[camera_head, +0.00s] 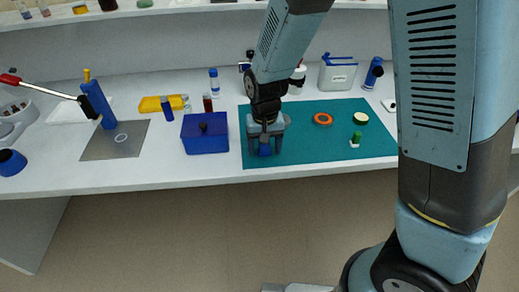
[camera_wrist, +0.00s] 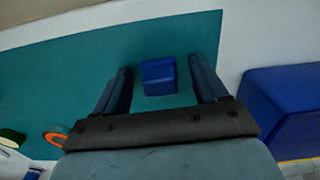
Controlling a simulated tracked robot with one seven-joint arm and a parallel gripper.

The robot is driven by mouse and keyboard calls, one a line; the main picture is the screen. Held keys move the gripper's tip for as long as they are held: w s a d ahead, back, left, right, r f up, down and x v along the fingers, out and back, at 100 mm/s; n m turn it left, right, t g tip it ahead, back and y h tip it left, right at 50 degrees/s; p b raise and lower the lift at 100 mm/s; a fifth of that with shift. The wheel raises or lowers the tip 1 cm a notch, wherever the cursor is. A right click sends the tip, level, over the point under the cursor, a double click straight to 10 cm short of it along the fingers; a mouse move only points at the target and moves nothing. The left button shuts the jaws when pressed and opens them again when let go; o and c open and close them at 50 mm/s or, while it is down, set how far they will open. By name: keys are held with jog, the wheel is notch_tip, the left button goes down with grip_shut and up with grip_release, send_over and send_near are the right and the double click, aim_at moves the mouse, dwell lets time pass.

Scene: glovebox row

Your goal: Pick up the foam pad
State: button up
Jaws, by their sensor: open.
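A small blue block (camera_wrist: 159,76), which looks like the foam pad, lies on the teal mat (camera_wrist: 60,85). In the head view the block (camera_head: 264,150) shows just below my gripper (camera_head: 265,142), near the mat's left front part. In the wrist view my gripper (camera_wrist: 160,68) is open, with one finger on each side of the block. There is a visible gap between each finger and the block. I cannot tell the exact height of the fingertips above the mat. The gripper partly hides the block in the head view.
A blue box (camera_head: 205,133) with a dark knob stands close left of the mat (camera_head: 300,112). An orange ring (camera_head: 322,119), a cream disc (camera_head: 360,118) and a green-capped piece (camera_head: 356,139) lie to the right. Bottles stand behind. The table's front edge is near.

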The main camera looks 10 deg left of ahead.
aim_at(265, 146)
jog(key=c, duration=1.1)
jog(key=shift+r, duration=0.25)
jog(key=r, duration=0.3)
jog(key=shift+s+d+r, duration=0.1)
jog(key=shift+s+r, duration=0.05)
jog(key=shift+s, duration=0.1)
jog(key=s+d+r, duration=0.2)
jog(key=s+r, duration=0.1)
jog(key=s, duration=0.1)
jog(key=s+d+r, duration=0.1)
jog(key=s+r, duration=0.2)
jog(key=s, duration=0.1)
jog(key=s+d+r, duration=0.2)
jog(key=s+r, duration=0.1)
jog(key=s, duration=0.1)
jog(key=shift+s+d+r, duration=0.1)
jog(key=shift+s+d, duration=0.05)
jog(key=shift+d, duration=0.2)
